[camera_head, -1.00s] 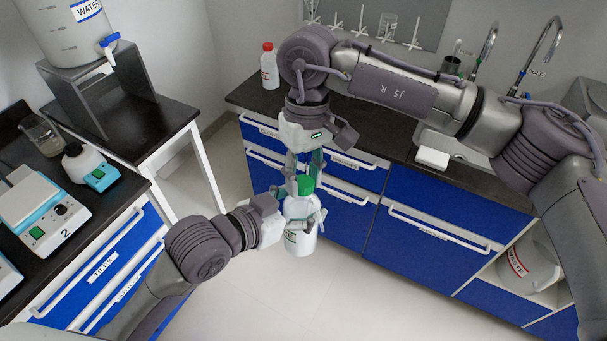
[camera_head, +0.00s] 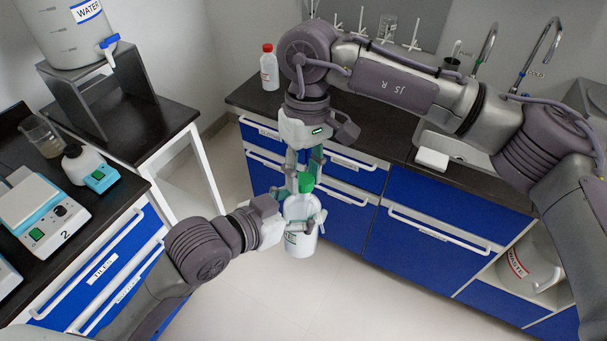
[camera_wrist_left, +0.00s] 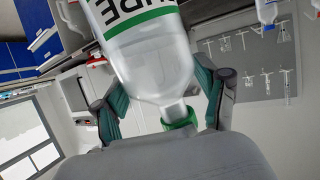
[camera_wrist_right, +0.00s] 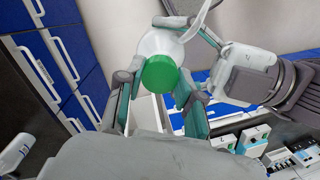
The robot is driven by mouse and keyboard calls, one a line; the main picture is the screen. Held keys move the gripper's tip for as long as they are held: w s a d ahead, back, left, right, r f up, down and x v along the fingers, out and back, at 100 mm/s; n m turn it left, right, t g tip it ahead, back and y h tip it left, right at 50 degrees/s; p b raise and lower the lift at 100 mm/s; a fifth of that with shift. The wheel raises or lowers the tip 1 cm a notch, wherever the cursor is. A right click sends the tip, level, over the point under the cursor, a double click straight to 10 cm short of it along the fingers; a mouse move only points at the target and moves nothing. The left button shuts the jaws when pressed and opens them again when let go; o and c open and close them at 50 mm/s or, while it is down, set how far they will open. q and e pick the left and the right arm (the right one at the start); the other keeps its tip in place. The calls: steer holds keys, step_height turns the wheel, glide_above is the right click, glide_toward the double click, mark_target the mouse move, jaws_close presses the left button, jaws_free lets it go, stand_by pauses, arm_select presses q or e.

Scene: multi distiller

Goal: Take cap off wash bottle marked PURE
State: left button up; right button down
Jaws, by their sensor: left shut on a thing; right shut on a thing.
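The wash bottle (camera_head: 300,208) is white, with a green cap (camera_head: 304,182). It is held upright in mid-air between my two arms. In the left wrist view its green-bordered label (camera_wrist_left: 135,16) reads PURE, and a green ring shows at the neck (camera_wrist_left: 180,121). My left gripper (camera_head: 301,221) is shut around the bottle body from the left. My right gripper (camera_head: 304,174) points down from above, its fingers on either side of the cap and shut on it. The right wrist view shows the cap (camera_wrist_right: 160,74) between the fingers, over the bottle top. I cannot tell whether the cap has turned on the neck.
A red-capped bottle (camera_head: 269,67) stands on the back counter, left of the sink. Blue drawers (camera_head: 345,215) are behind the held bottle. A balance and a water tank (camera_head: 72,30) on a stand are at left. The floor below is clear.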

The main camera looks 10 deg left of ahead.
mark_target(305, 175)
steer(key=shift+w+r, duration=0.15)
steer(key=shift+r, duration=0.55)
steer(key=shift+w+r, duration=0.15)
steer(key=shift+r, duration=0.85)
steer(key=shift+w+r, duration=0.15)
steer(key=shift+r, duration=0.8)
